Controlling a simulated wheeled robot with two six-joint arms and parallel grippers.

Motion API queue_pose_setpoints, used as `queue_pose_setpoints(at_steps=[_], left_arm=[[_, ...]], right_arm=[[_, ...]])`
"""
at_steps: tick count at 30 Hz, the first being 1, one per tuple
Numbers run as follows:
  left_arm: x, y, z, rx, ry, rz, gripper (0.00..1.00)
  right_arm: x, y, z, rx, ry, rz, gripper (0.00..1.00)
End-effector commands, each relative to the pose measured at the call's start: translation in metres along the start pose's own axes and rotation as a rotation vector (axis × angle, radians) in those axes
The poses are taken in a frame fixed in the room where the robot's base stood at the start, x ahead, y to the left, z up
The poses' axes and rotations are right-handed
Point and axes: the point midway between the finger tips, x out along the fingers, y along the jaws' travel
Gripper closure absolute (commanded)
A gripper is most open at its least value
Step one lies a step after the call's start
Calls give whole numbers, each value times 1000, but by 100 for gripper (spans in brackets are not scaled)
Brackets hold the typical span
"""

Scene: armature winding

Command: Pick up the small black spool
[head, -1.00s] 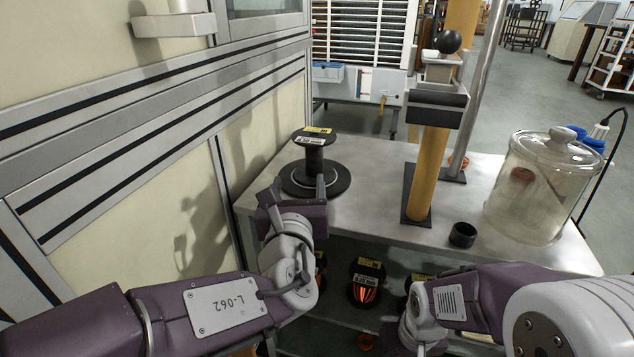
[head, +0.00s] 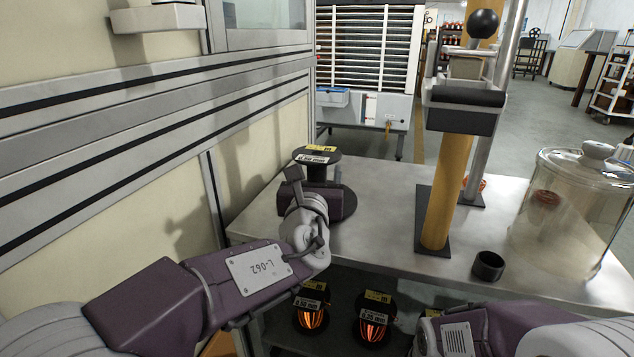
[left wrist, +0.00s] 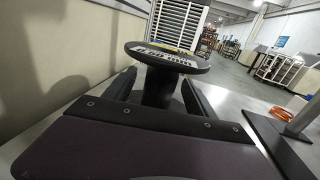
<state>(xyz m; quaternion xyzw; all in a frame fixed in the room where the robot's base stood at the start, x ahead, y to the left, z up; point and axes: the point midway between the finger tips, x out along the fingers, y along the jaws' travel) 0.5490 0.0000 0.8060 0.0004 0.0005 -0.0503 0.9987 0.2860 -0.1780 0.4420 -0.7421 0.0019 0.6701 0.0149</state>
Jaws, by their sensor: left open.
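The small black spool (head: 317,158) stands upright on its base at the left end of the metal table, with yellow and white labels on its top flange. In the left wrist view the spool (left wrist: 158,90) is straight ahead, its core between the two fingers. My left gripper (left wrist: 158,92) is open around the core, below the top flange; contact with the core cannot be made out. In the head view my left gripper (head: 312,185) is in front of the spool and hides its lower core. My right gripper is out of view; only my right arm shows.
The metal table (head: 385,215) carries a yellow post (head: 436,190), a small black cup (head: 488,265) and a lidded glass jar (head: 570,215). Spools with orange wire (head: 374,325) sit on the shelf below. A panelled wall (head: 150,150) stands close on the left.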

Motion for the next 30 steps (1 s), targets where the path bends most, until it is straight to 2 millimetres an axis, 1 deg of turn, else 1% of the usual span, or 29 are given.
queue_pose_setpoints(at_steps=[2, 7, 8, 9, 11, 12, 14, 15, 23, 26, 30], left_arm=[[4, 0, 0, 0, 0, 0, 35], [4, 0, 1, 0, -1, 0, 35], [4, 0, 1, 0, 0, 0, 41], [4, 0, 1, 0, 0, 0, 52], [4, 0, 1, 0, 0, 0, 69], [4, 0, 1, 0, 0, 0, 80], [4, 0, 1, 0, 0, 0, 97], [4, 0, 1, -1, 0, 0, 100], [4, 0, 4, -1, -1, 0, 100], [4, 0, 15, -2, -2, 1, 100], [4, 0, 42, -1, -2, 0, 100]], right_arm=[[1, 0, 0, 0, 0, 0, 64], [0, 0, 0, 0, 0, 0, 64], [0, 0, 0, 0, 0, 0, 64], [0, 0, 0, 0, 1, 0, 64], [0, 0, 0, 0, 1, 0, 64], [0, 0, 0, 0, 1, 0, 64], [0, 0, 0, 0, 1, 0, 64], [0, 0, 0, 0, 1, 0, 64], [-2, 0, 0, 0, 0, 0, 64], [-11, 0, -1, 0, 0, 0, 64], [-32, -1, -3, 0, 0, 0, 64]])
